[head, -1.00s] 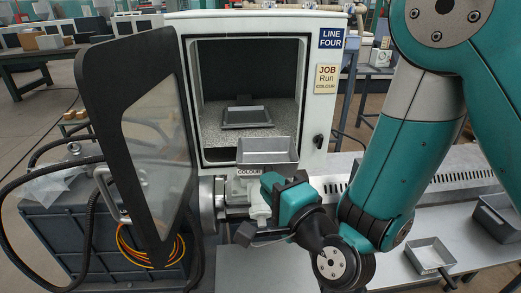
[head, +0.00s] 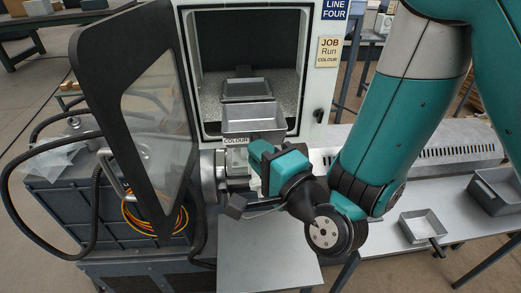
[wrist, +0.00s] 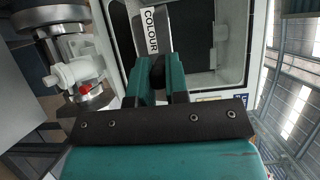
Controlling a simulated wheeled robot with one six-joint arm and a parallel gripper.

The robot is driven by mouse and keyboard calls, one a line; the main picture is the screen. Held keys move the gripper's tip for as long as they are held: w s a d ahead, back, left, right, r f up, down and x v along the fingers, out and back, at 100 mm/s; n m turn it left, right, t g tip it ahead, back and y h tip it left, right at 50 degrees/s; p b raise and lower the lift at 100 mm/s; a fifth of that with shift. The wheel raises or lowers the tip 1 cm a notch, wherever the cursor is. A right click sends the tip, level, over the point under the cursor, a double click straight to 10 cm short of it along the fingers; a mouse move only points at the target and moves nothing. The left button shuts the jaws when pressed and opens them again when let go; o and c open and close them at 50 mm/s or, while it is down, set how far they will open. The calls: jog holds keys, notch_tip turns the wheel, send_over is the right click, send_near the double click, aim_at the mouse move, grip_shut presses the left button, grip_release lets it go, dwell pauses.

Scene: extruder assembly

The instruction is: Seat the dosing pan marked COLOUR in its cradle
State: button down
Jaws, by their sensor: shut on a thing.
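The grey dosing pan (head: 250,118) carries a COLOUR label (head: 236,140) on its near side. My gripper (head: 254,150) is shut on the near end of this pan and holds it level in front of the cabinet opening, by its lower edge. In the wrist view, the label (wrist: 150,30) shows just beyond my gripper (wrist: 159,68). Inside the cabinet, a grey tray-like seat (head: 246,90), apparently the cradle, stands on the speckled floor beyond the pan. The held pan hides part of the opening's lower edge.
The cabinet door (head: 135,115) stands swung open at the left. A second pan (head: 423,226) lies on the right bench, near a grey bin (head: 497,190). A sign (head: 328,51) reads JOB Run COLOUR. Metal fittings (wrist: 78,72) are close left of my gripper.

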aim_at(259, 134)
jog(key=shift+w+a+f, duration=0.1)
jog(key=shift+w, duration=1.2)
jog(key=shift+w+a, duration=0.1)
jog(key=shift+w, duration=1.2)
jog(key=shift+w+a+p, duration=0.2)
jog(key=shift+w+p, duration=0.1)
jog(key=shift+w, duration=1.1)
jog(key=shift+w+a+p, duration=0.15)
jog(key=shift+w+p, duration=0.15)
jog(key=shift+w, duration=1.1)
jog(key=w+a+f+p, duration=0.1)
jog(key=w, duration=0.8)
jog(key=w+a+f+p, duration=0.1)
jog(key=w+p, duration=0.1)
jog(key=w, duration=0.7)
jog(key=shift+w+f+p, duration=0.2)
jog(key=shift+f+p, duration=0.1)
jog(key=shift+f, duration=0.05)
jog(key=shift+f+b, duration=0.4)
jog(key=shift+b, duration=0.05)
jog(key=c, duration=0.6)
grip_release()
jog(key=shift+c, duration=0.2)
